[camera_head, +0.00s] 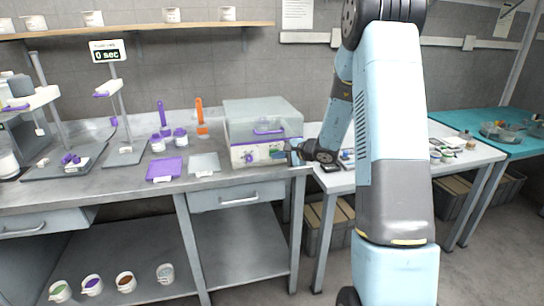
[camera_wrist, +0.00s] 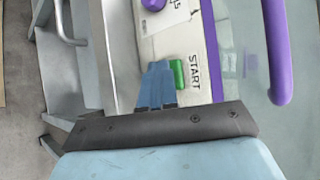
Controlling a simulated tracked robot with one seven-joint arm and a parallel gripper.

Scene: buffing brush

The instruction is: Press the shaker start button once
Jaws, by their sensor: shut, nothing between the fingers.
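The shaker (camera_head: 262,128) stands at the right end of the grey bench, with a clear lid and a purple handle (camera_head: 268,131). In the wrist view its white front panel (camera_wrist: 200,45) carries the green start button (camera_wrist: 178,73), marked START. A purple knob (camera_wrist: 153,4) sits further along the panel. My gripper (camera_wrist: 157,72) is shut and empty. Its blue fingertips are right beside the green button and overlap the panel in the picture; I cannot tell whether they touch it. In the head view my gripper (camera_head: 289,153) is at the right end of the shaker's front.
A white table (camera_head: 465,165) with small items is to the right. A sign reads 0 sec (camera_head: 107,51).

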